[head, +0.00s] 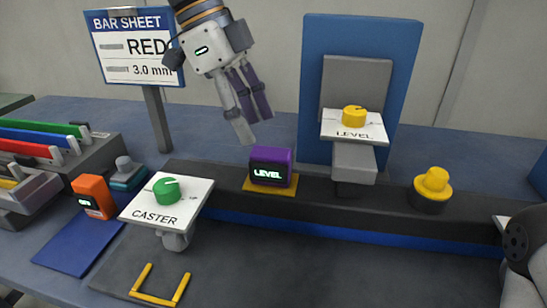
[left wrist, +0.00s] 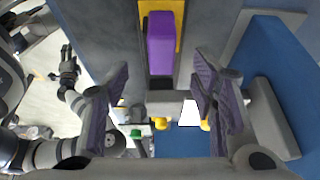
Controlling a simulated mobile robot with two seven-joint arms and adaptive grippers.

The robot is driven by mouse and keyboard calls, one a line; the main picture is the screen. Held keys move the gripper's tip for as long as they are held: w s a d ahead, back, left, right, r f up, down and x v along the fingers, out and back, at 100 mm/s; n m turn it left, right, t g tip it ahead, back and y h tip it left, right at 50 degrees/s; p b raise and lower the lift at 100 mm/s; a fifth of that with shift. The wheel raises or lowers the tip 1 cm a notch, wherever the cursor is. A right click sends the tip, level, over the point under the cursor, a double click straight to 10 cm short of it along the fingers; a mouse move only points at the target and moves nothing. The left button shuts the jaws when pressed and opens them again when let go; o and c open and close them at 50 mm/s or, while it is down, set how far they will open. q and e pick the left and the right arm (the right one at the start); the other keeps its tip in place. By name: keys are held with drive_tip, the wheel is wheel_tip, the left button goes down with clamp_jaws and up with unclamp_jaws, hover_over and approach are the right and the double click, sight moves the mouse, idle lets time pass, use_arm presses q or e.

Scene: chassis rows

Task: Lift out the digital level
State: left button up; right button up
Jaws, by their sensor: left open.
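The digital level is a purple block (head: 270,166) with a lit LEVEL display, sitting on a yellow pad (head: 283,188) on the dark ledge. In the left wrist view the purple block (left wrist: 160,42) shows at the top middle, beyond the fingers. My left gripper (head: 255,125) is open and empty, pointing down above and slightly left of the level, apart from it. Its two purple-padded fingers also show in the left wrist view (left wrist: 160,95). My right gripper (left wrist: 68,70) shows small at the left of the wrist view; its opening is unclear.
A green knob (head: 167,189) on a CASTER plate stands front left. A yellow LEVEL knob (head: 354,116) stands before a blue panel (head: 312,85). A yellow button (head: 434,184) is at right. An orange device (head: 92,197) is by a blue mat (head: 75,245). A BAR SHEET sign (head: 130,92) stands behind.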

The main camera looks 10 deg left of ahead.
sight(267, 150)
use_arm(q)
drive_tip(key=x, duration=0.8)
drive_tip(key=shift+w+d, duration=0.1)
clamp_jaws()
